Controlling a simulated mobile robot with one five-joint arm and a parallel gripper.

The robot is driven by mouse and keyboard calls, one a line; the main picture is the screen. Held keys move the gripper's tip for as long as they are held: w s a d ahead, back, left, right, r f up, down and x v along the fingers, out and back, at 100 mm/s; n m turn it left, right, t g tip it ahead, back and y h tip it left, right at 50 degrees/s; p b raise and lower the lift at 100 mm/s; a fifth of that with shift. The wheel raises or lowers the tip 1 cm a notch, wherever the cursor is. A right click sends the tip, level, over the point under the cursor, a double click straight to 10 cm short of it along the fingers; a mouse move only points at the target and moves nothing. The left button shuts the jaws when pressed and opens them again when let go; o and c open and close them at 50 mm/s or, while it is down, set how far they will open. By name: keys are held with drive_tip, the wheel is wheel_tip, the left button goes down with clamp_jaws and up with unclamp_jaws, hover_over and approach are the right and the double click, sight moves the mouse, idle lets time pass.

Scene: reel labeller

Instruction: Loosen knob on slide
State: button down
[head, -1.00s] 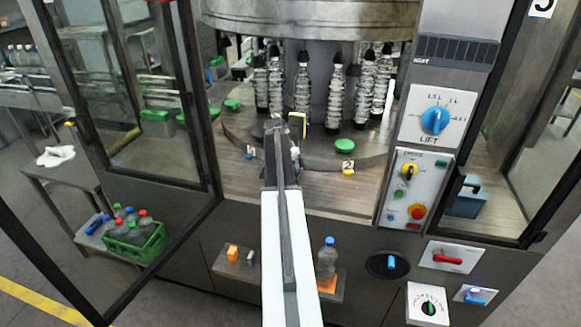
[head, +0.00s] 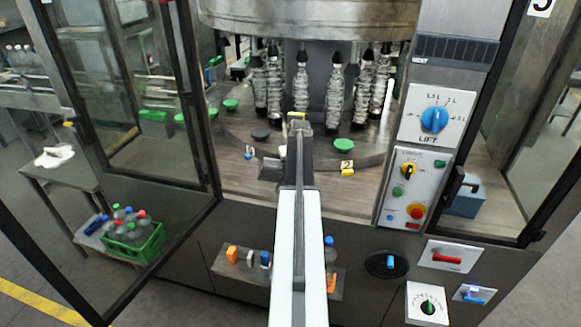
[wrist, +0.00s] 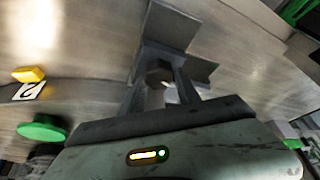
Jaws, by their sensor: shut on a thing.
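A small dark knob (wrist: 159,72) shows between my two fingers in the wrist view, next to a bent grey metal plate (wrist: 168,27) that appears to belong to the slide. My gripper (wrist: 160,84) is shut on this knob, with one finger on each side. In the head view my gripper (head: 300,126) is above the machine's deck, near the rim of the round table. My arm hides the knob there. A dark grey block (head: 271,171), perhaps part of the slide, shows left of my arm.
A yellow tab (head: 347,171) with a "2" label is right of my arm. In the wrist view a green disc (wrist: 42,128) lies near it. Clear bottles (head: 334,98) hang behind my gripper. The control panel (head: 411,186) stands to the right; the open glass door is left.

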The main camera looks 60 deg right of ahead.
drive_tip(key=n+y, duration=0.1)
drive_tip(key=n, duration=0.2)
drive_tip(key=shift+d+n+t, duration=0.15)
drive_tip(key=shift+n+t, duration=0.15)
drive_tip(key=shift+t, duration=0.1)
drive_tip(key=shift+n+y, duration=0.8)
drive_tip(key=shift+n, duration=1.1)
drive_tip(key=c, duration=1.1)
unclamp_jaws()
drive_tip(key=shift+c, duration=0.2)
drive_tip(key=shift+r, duration=0.1)
